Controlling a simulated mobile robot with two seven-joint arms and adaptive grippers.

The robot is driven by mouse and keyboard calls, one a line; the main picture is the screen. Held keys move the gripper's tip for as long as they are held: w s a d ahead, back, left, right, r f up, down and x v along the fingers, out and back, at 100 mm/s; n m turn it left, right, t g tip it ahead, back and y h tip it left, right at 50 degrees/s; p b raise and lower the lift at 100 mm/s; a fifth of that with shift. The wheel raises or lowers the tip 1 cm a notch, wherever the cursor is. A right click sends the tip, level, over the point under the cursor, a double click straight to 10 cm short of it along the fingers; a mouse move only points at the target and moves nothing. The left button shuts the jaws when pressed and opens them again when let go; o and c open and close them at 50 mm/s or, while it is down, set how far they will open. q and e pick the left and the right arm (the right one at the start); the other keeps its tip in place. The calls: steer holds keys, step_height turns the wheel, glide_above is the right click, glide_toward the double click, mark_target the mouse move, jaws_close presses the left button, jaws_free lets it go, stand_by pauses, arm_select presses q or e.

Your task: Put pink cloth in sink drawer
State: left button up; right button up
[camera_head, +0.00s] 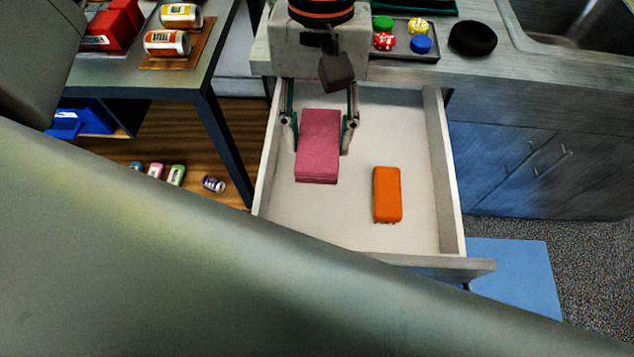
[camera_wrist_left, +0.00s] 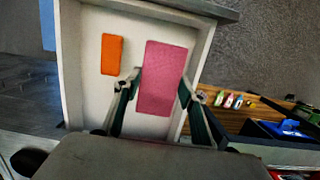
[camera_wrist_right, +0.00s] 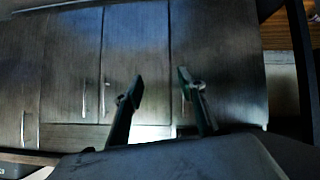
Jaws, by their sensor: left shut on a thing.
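The pink cloth (camera_head: 318,160) is a folded rectangular block. My left gripper (camera_head: 320,121) is shut on its sides, one finger along each edge. The cloth is over the left part of the open sink drawer (camera_head: 452,180), within its walls; I cannot tell whether it touches the drawer floor. The left wrist view also shows the cloth (camera_wrist_left: 163,75) between the two fingers. My right gripper (camera_wrist_right: 160,80) shows in the right wrist view, open and empty, in front of dark cabinet doors.
An orange block (camera_head: 387,194) lies on the drawer floor, right of the cloth. A dark tray with colored caps and a black round object (camera_head: 473,38) stand on the counter beside the sink (camera_head: 575,25). A table with cans (camera_head: 167,42) is at left.

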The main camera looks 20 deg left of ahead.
mark_target(319, 140)
arm_select(q)
step_height(319, 140, down, 11)
steer(key=shift+f+b, duration=0.2)
steer(key=shift+b, duration=0.3)
steer(key=shift+f, duration=0.45)
steer(key=shift+f+b, duration=0.3)
steer(key=shift+f, duration=1.65)
steer(key=shift+f, duration=0.1)
steer(key=o, duration=1.1)
steer(key=shift+w+r, duration=0.1)
steer(key=shift+r, duration=0.25)
steer(key=r, duration=0.3)
steer(key=w+r, duration=0.1)
steer(key=r, duration=0.3)
steer(key=r+p, duration=0.1)
steer(key=r, duration=0.3)
steer(key=shift+w+a+r, duration=0.2)
steer(key=shift+w+a, duration=0.15)
